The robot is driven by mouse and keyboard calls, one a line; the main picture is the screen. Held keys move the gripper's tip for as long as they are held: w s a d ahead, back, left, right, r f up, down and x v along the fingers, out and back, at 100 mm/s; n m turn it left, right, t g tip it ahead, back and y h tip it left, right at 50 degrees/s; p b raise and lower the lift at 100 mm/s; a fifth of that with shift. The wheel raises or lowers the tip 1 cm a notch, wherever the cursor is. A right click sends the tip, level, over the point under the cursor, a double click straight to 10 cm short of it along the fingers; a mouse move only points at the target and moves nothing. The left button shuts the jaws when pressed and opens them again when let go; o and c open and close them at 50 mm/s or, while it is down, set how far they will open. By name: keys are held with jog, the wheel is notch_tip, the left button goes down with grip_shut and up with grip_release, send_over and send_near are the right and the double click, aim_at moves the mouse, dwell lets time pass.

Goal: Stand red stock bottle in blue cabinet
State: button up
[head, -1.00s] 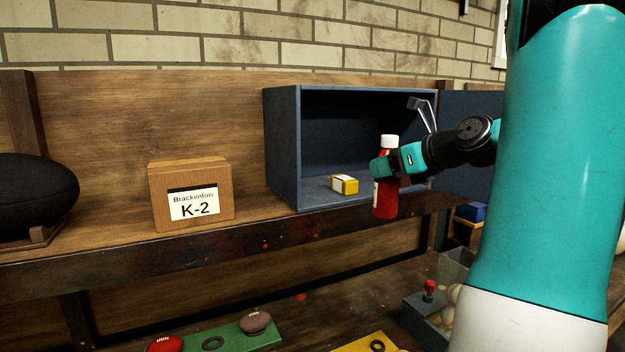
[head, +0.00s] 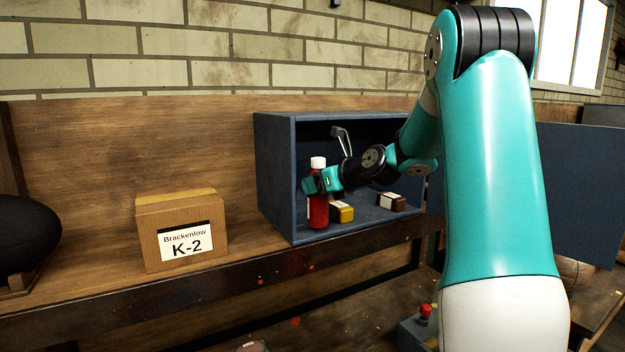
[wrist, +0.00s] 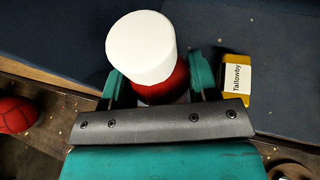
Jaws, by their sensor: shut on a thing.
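The red stock bottle (head: 318,210) with a white cap is upright in the head view, at the left front of the blue cabinet (head: 276,180). My gripper (head: 318,184) is shut around the bottle's upper body. In the wrist view the white cap (wrist: 141,48) and red shoulder of the bottle show between the two teal fingers (wrist: 160,84). The cabinet is open at the front, and its door (head: 578,190) is swung out to the right. I cannot tell whether the bottle's base touches the cabinet floor.
A yellow box (head: 342,213) stands on the cabinet floor just right of the bottle; its label reads Tallowby in the wrist view (wrist: 237,80). A dark brown box (head: 391,202) lies farther right. A cardboard K-2 box (head: 181,230) stands on the shelf left of the cabinet.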

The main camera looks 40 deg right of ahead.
jog(key=p+x, duration=0.2)
jog(key=x, duration=0.1)
jog(key=shift+w+f, duration=0.15)
jog(key=shift+w, duration=0.15)
jog(key=shift+f, duration=0.1)
jog(key=o, duration=1.2)
jog(key=shift+c, duration=0.2)
